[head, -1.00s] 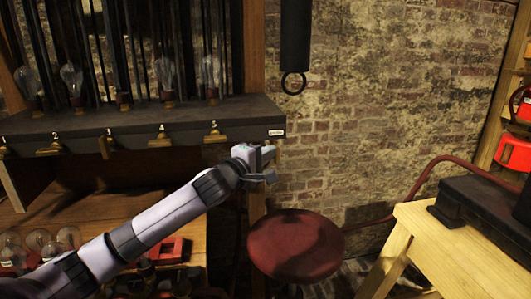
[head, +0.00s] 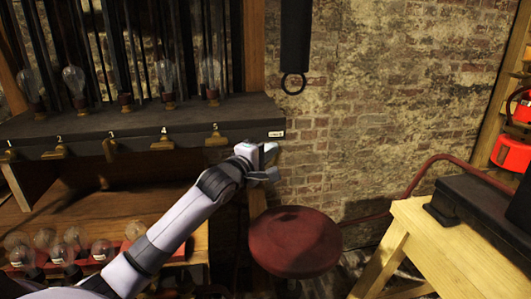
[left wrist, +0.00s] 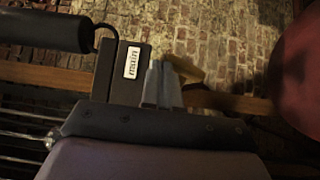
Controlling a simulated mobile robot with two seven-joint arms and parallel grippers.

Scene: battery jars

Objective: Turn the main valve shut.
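The white "main" label (left wrist: 132,62) is on the dark end face of the numbered bench. It also shows in the head view (head: 276,134). A tan, brass-looking piece (left wrist: 188,68), probably the main valve's lever, shows slantwise just beyond my fingertips in the left wrist view. The rest of it is hidden behind the fingers, and I cannot tell whether they touch it. My left gripper (head: 268,162) is at the bench's right end, just below the label, with its fingers apart. I see nothing held in it. My right gripper is not in view.
Numbered brass taps (head: 215,137) line the bench front (head: 120,142). Glass bulbs (head: 165,78) stand above. A black cylinder (head: 295,35) with a ring hangs near the label. A red stool (head: 295,243) stands below my gripper; a wooden table (head: 440,230) is at right.

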